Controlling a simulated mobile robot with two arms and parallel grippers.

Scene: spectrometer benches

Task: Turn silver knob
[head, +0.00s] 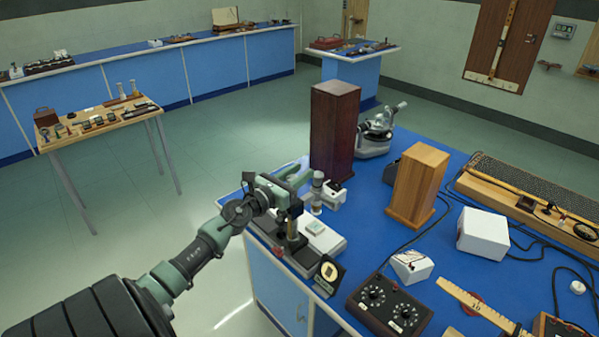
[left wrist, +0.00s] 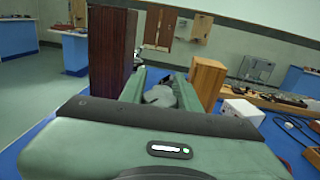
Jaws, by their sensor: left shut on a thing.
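My left gripper (head: 300,177) reaches in from the left over the near corner of the blue bench. Its green fingers are closed around a grey, silver-looking knob, which shows between them in the left wrist view (left wrist: 160,95). In the head view the fingers and wrist largely hide the knob. It appears to belong to the instrument (head: 322,236) below, which has a dark stand and a white plate. I cannot tell the knob's turn angle. My right gripper is in neither view.
A dark wooden block (head: 334,130) stands just behind the gripper, and a lighter wooden block (head: 418,185) stands to the right. A black dial box (head: 390,305), a white box (head: 483,232) and cables crowd the bench. Open floor lies left.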

